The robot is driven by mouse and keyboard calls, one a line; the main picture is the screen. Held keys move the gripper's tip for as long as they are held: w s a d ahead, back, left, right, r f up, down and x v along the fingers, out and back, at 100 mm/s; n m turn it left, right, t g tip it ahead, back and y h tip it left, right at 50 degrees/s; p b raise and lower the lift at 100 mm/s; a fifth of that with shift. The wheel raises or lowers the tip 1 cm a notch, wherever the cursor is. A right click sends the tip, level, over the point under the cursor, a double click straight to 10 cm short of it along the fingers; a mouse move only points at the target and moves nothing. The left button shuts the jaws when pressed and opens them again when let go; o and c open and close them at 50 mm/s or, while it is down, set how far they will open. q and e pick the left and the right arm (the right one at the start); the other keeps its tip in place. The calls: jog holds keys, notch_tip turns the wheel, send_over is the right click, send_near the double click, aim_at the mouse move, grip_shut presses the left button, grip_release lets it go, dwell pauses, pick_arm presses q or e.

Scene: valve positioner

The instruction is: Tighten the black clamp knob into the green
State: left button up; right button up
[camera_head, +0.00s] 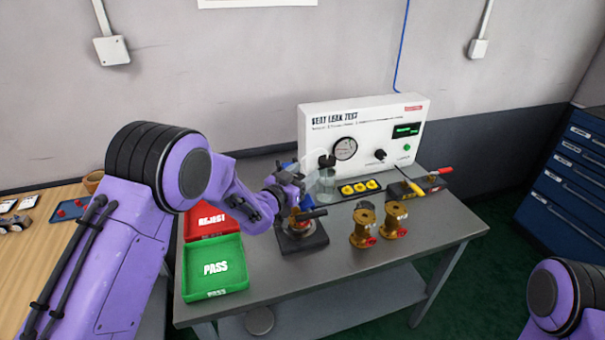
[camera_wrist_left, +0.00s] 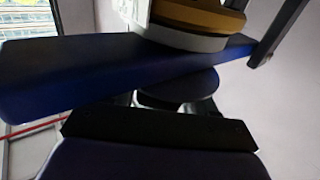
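My left gripper (camera_head: 290,184) is at the clamp fixture, whose dark base (camera_head: 303,240) stands on the grey bench. The gripper hides much of the fixture's upper part. A black handle (camera_head: 312,214) sticks out to the right below it. In the left wrist view a blue bar (camera_wrist_left: 70,75) crosses close up, with a gold and white round part (camera_wrist_left: 195,22) against it. A black round part (camera_wrist_left: 178,90), perhaps the clamp knob, sits between the bar and my gripper. Whether the fingers hold it cannot be seen. My right gripper is out of view.
Two brass valve bodies (camera_head: 363,228) (camera_head: 394,220) stand right of the fixture. The white leak tester (camera_head: 320,112) is behind, with a glass jar (camera_head: 327,186) before it. Red REJECT (camera_head: 205,222) and green PASS (camera_head: 214,268) trays lie left. The bench's front right is clear.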

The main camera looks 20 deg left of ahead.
pick_arm(q)
jog(key=c, duration=0.5)
jog(key=shift+c, duration=0.2)
jog(key=shift+f+h, duration=0.1)
jog(key=shift+h, duration=0.2)
